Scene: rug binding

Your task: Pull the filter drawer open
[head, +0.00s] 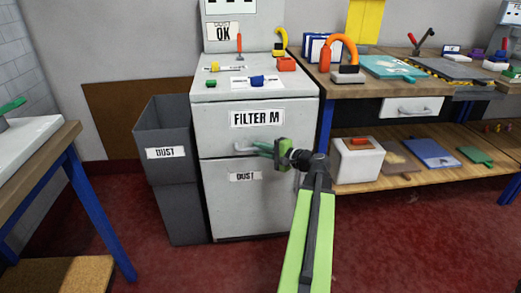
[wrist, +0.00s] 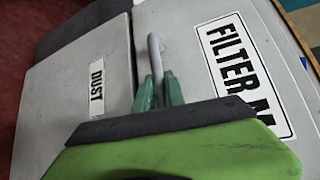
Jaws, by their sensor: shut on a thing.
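The filter drawer (head: 224,118) is the upper light grey front of the cabinet, with a "FILTER M" label. It also shows in the wrist view (wrist: 180,25). I see no clear gap around its front, so it looks closed. Its pale bar handle (head: 243,150) sits low on the front; in the wrist view the handle (wrist: 154,48) runs between my green fingers. My gripper (head: 262,149) reaches in from the right and is shut on the handle, and in the wrist view its fingertips (wrist: 157,88) lie on either side of the bar. The fingers hide part of the handle.
Below is a front labelled "DUST" (head: 225,200). A dark grey dust bin (head: 158,195) stands close on the left. A workbench (head: 380,92) with tools and a lower shelf stands on the right. Red floor (head: 380,240) in front is open.

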